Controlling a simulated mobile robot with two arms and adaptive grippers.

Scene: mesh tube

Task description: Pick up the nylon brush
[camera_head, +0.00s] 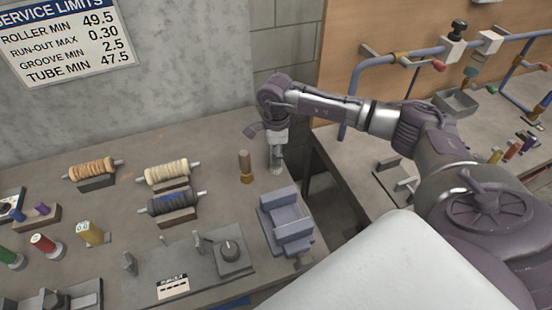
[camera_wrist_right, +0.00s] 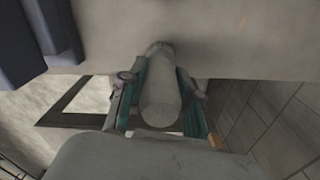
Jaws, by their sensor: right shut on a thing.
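My right gripper (camera_head: 277,148) points down at the bench's right edge, at the end of the arm coming in from the right. It is shut on a pale grey-white cylinder, which I take to be the nylon brush (camera_head: 276,168). In the right wrist view the brush (camera_wrist_right: 161,98) sits between the two teal-lined fingers. It looks upright; I cannot tell whether its lower end touches the bench. A brown-handled brush with a brass-coloured lower end (camera_head: 245,167) stands just left of it. My left gripper is not in view.
A blue-grey fixture (camera_head: 286,222) stands in front of the gripper. A gap separates this bench from the right bench (camera_head: 350,150), which carries blue tube frames.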

